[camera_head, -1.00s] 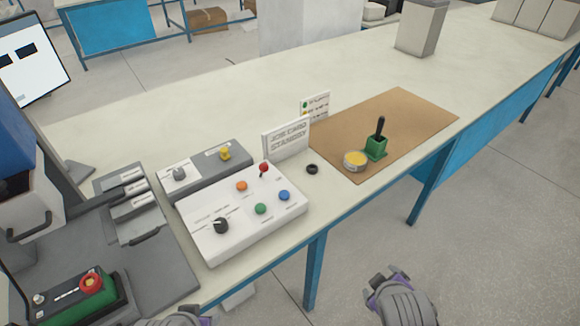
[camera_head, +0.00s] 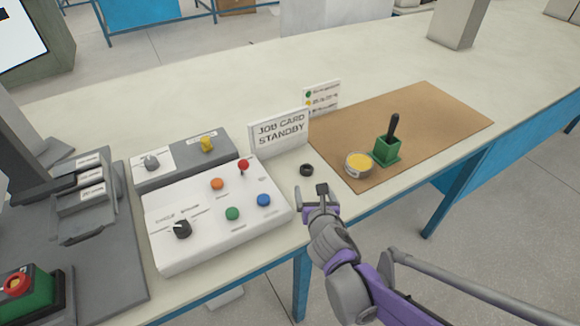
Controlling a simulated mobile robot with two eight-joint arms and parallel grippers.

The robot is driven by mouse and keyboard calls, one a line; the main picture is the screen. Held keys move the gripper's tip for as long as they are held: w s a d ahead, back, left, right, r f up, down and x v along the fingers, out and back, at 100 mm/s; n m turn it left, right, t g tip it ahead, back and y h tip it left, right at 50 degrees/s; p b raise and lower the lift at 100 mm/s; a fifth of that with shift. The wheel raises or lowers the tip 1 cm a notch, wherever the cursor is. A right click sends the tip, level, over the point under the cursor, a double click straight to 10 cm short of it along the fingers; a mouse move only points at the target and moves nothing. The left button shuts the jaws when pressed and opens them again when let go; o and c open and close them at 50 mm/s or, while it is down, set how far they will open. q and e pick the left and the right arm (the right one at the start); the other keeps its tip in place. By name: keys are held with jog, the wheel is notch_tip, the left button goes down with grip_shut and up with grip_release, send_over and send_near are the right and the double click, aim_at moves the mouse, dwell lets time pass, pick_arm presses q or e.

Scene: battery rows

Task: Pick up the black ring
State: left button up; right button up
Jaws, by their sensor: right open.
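The small black ring (camera_head: 306,170) lies flat on the pale bench top, between the white control box and the brown mat. My right gripper (camera_head: 316,189) is just in front of the ring, over the bench's front edge, with its fingers pointing towards it. The gripper is open, and a strip of bench shows between it and the ring. My left gripper is not in view.
The white control box (camera_head: 205,235) with knob and buttons stands left of the ring. A job card sign (camera_head: 279,133) stands behind it. On the brown mat (camera_head: 440,115) to the right are a yellow-filled round dish (camera_head: 358,163) and a green holder (camera_head: 388,152) with a black-handled tool.

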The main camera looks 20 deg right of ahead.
aim_at(306, 166)
jog(key=shift+w+f+n, duration=0.15)
jog(key=shift+w+n, duration=0.15)
jog(key=shift+w, duration=0.05)
jog(key=b+x, duration=0.1)
jog(key=x, duration=0.3)
jog(key=shift+w+a, duration=0.1)
jog(key=shift+w, duration=0.15)
jog(key=shift+d+r+b+x, duration=0.1)
jog(key=shift+r+b+x, duration=0.1)
jog(key=shift+x, duration=0.85)
jog(key=shift+d+r+b+x, duration=0.15)
jog(key=shift+b+x, duration=0.1)
jog(key=shift+x, duration=0.75)
jog(key=shift+d+r+b+x, duration=0.1)
jog(key=shift+b+x, duration=0.1)
jog(key=shift+x, duration=0.85)
grip_shut()
